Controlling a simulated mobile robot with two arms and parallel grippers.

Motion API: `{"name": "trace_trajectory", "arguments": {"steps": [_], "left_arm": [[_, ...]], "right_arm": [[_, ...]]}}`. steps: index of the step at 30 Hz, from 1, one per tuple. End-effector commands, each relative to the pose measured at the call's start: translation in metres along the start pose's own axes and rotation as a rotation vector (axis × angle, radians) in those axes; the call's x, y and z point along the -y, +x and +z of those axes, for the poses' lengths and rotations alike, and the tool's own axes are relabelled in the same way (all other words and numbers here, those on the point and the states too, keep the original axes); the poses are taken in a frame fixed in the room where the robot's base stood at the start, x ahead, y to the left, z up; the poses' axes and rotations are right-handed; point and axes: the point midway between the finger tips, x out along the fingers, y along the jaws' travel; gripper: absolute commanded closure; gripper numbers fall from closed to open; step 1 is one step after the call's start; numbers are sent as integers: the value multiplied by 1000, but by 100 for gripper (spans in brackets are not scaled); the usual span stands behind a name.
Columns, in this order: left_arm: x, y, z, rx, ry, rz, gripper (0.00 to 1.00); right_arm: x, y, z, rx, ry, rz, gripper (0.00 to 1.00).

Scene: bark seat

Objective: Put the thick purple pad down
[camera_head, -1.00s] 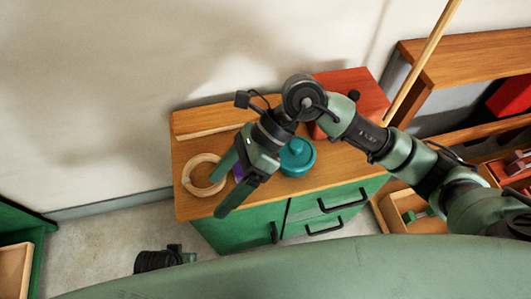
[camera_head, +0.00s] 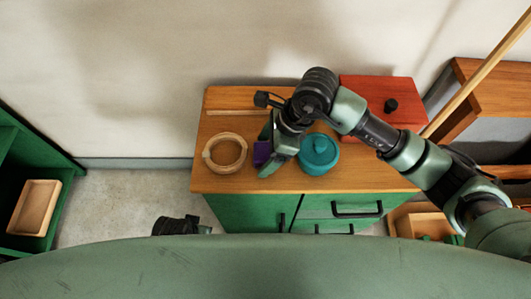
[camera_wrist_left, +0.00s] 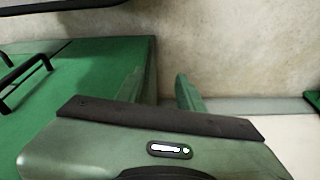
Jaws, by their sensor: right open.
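The thick purple pad (camera_head: 262,153) is on the wooden cabinet top, between a light wooden ring and a teal lidded jar; only part of it shows. My right gripper (camera_head: 267,157) is open, its fingers pointing down close to the pad. One finger covers part of the pad's right side; I cannot tell if they touch.
The wooden ring (camera_head: 225,153) stands left of the pad, the teal jar (camera_head: 319,154) right. A red box (camera_head: 382,101) with a black knob is at the back right. The green cabinet (camera_head: 245,211) has black handles. A green shelf (camera_head: 60,160) stands far left.

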Motion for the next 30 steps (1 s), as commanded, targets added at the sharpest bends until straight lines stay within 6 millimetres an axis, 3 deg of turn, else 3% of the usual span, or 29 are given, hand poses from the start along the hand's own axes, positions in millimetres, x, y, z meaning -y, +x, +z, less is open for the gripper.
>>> {"name": "trace_trajectory", "arguments": {"steps": [5,12,13,14,23,30], "left_arm": [[0,-1,0,-1,0,0,62],[0,0,0,0,0,0,62],[0,0,0,0,0,0,62],[0,0,0,0,0,0,62],[0,0,1,2,0,0,62],[1,14,9,13,1,-1,62]], "right_arm": [[0,0,0,1,0,0,20],[0,0,0,1,0,0,84],[0,0,0,1,0,0,84],[0,0,0,1,0,0,90],[0,-5,2,2,0,-1,90],[1,-35,15,4,-2,-4,90]]}}
